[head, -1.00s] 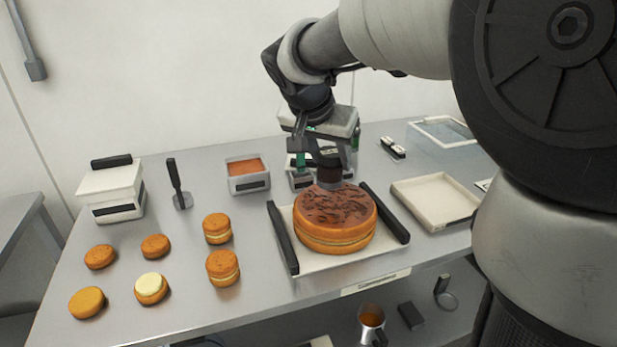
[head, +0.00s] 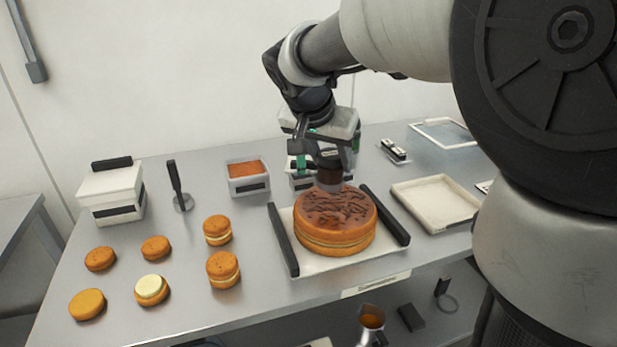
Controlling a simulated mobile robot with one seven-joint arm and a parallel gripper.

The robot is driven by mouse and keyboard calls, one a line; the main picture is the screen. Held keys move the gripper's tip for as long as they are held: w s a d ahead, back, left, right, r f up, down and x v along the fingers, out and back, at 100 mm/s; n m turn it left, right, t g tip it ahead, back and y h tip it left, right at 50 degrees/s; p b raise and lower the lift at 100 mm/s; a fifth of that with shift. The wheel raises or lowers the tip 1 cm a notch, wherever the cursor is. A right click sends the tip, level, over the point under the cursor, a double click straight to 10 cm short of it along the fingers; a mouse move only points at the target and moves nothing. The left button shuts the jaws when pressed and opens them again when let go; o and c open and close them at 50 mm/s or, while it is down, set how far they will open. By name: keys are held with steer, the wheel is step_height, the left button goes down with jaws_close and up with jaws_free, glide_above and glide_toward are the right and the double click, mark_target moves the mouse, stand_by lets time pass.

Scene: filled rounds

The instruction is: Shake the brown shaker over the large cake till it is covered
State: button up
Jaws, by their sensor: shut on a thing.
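The large cake (head: 335,228) is a layered round with an orange-brown side. It sits on a white tray (head: 330,262) with black side handles. Its top carries dark brown patches over much of the surface, with lighter orange showing between them and near the rim. My gripper (head: 329,165) points down above the back part of the cake and is shut on the brown shaker (head: 329,179). The shaker's lower end is just above the cake top; I cannot tell the exact gap. The gripper hides much of the shaker.
Several small cakes (head: 222,268) stand at the left. An empty white tray (head: 436,203) lies right of the cake.

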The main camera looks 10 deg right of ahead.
steer(key=shift+r, duration=0.15)
steer(key=shift+r+p, duration=1.6)
steer(key=shift+r, duration=0.75)
